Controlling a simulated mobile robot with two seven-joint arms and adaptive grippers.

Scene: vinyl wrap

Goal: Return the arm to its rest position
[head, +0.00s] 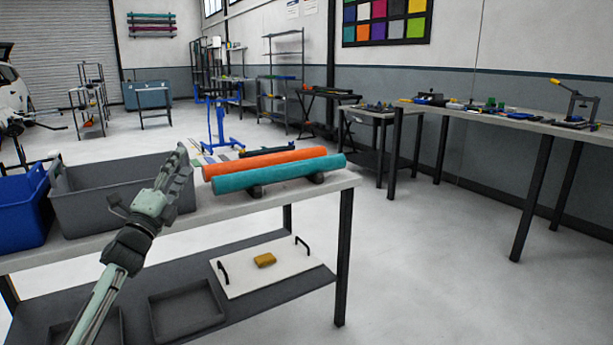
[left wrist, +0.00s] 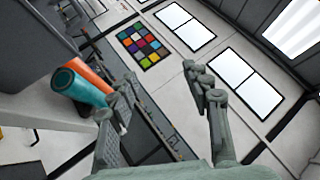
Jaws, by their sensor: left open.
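My left arm reaches up from the bottom left of the head view. Its gripper (head: 172,180) is raised in front of the grey bin and points upward. In the left wrist view the two fingers of this gripper (left wrist: 165,100) stand wide apart with nothing between them. My right gripper does not show in either view.
A table (head: 330,182) carries a blue bin (head: 22,212), a grey bin (head: 95,208), an orange roll (head: 262,160) and a teal roll (head: 280,172). Open floor lies right of the table.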

